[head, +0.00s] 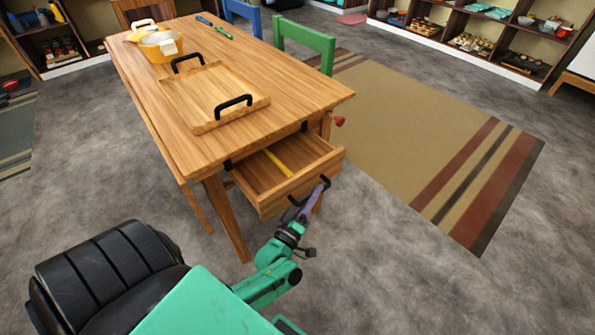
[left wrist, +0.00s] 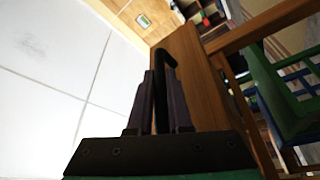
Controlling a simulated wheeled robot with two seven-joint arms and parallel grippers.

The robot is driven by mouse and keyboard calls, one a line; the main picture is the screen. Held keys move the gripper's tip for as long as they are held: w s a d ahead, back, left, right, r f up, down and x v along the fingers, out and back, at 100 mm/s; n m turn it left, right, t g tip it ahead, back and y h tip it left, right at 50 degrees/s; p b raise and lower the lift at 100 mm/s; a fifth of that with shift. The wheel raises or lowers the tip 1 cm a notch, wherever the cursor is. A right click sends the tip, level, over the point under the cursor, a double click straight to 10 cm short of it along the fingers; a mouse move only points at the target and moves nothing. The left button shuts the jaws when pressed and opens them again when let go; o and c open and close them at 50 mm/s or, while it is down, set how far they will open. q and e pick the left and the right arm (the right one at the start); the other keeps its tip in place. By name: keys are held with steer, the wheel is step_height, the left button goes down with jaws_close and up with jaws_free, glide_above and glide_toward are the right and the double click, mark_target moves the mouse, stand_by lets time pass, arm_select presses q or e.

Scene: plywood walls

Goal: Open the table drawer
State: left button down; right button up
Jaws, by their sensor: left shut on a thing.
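The wooden table drawer (head: 265,189) stands pulled out from the near end of the wooden table (head: 205,148). A yellow stick-like item (head: 279,163) lies inside it. The drawer has a black bar handle (head: 325,182) on its front. My left gripper (head: 313,198) is at this handle, in front of the drawer. In the left wrist view the black handle (left wrist: 167,58) runs between the two dark fingers (left wrist: 160,102), which are shut on it. My right gripper is in neither view.
On the table are a wooden tray (head: 208,92) with black handles, a yellow pot (head: 159,48) and small blue and green items. A green chair (head: 307,41) stands at the table's far side. A striped rug (head: 430,135) and open grey floor lie to the right.

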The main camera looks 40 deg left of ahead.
arm_select(q)
steer(key=s+d+p, duration=0.1)
steer(key=s+d, duration=0.3)
steer(key=d, duration=1)
steer(key=shift+s+d+f, duration=0.15)
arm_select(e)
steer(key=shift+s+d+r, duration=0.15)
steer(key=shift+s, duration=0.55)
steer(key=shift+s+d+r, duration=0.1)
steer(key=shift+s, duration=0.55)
arm_select(q)
steer(key=c, duration=1)
jaws_free()
steer(key=shift+d, duration=0.1)
steer(key=shift+o, duration=0.8)
